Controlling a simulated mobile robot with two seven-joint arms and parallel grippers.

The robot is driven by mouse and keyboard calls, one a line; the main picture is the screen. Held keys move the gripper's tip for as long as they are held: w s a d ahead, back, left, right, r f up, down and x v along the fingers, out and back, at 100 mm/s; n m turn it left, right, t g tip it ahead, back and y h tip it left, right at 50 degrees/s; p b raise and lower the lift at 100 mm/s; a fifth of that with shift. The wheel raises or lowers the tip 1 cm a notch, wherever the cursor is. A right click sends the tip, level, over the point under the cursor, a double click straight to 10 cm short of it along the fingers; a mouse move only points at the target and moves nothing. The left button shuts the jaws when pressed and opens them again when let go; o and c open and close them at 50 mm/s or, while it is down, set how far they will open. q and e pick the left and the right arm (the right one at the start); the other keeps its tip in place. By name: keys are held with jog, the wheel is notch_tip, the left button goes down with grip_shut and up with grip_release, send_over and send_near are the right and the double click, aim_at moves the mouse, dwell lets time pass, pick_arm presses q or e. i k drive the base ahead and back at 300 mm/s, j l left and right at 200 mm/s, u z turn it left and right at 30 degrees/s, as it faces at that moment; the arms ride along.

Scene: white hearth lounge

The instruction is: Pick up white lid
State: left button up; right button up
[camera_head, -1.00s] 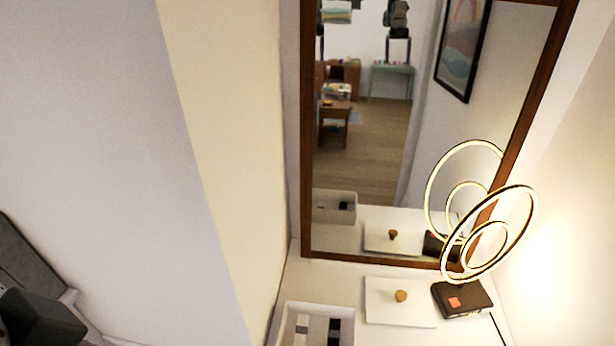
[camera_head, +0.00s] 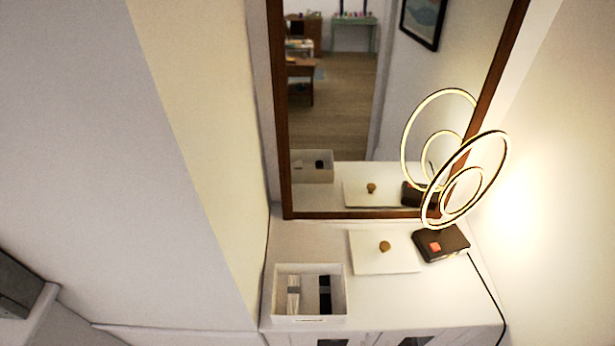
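The white lid (camera_head: 372,262) is a flat, square white panel with a round wooden knob (camera_head: 384,246) on top. It lies on the white cabinet top (camera_head: 390,306), right of the white box and left of the lamp's dark base. Its reflection shows in the mirror behind. The open white box (camera_head: 309,319) holds a few light and dark items. Neither of my grippers shows in the head view.
A lit ring lamp (camera_head: 466,181) stands on a dark base (camera_head: 440,244) at the right, its cord running over the cabinet's right side. A brown-framed mirror (camera_head: 330,110) rises behind. Walls flank the cabinet. A dark object (camera_head: 18,288) at lower left is unclear.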

aim_at(374, 252)
jog(key=l+z, duration=0.15)
jog(key=z, duration=0.3)
jog(key=i+l+z, duration=0.1)
jog(key=z, duration=0.3)
jog(key=i+l+z, duration=0.1)
jog(key=z, duration=0.35)
jog(key=i+z, duration=0.15)
jog(key=z, duration=0.25)
